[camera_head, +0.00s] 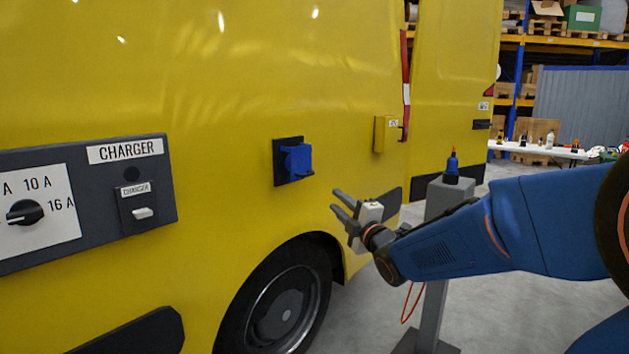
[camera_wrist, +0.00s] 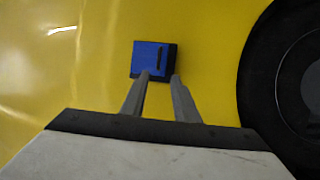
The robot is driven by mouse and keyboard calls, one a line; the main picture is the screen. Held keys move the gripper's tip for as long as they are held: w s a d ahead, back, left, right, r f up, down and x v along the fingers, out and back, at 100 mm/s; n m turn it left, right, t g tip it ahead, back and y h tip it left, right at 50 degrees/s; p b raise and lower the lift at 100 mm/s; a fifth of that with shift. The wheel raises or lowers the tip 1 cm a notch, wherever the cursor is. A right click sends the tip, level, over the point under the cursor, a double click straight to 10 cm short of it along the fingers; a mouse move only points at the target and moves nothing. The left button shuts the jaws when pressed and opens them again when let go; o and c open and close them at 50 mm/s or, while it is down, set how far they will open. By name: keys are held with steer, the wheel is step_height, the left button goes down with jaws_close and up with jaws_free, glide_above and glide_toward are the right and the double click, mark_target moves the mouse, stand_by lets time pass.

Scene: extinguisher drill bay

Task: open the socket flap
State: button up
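The blue socket flap (camera_head: 297,161) sits on a black backing plate (camera_head: 281,174) on the yellow vehicle's side, above and left of the wheel. A small dark tab sticks out at its lower right. The flap looks closed. My gripper (camera_head: 335,202) is to the right of and below the flap, apart from it, with its two fingers spread and nothing between them. In the wrist view the blue flap (camera_wrist: 149,58) lies just beyond the fingertips (camera_wrist: 160,78). The left fingertip overlaps the flap's lower edge in that picture; contact cannot be told.
A grey charger panel (camera_head: 90,190) with a rotary knob (camera_head: 24,212) and a switch is at the left. A yellow box (camera_head: 386,134) is fixed right of the flap. A grey post (camera_head: 437,240) bears a blue plug (camera_head: 452,165). The wheel (camera_head: 284,300) is below.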

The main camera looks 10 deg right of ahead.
mark_target(310, 175)
steer(key=x, duration=1.7)
steer(key=shift+w+a+r, duration=0.1)
steer(key=shift+w+r, duration=0.05)
steer(key=shift+r, duration=0.05)
jaws_close()
steer(key=shift+f, duration=0.1)
stand_by(0.8)
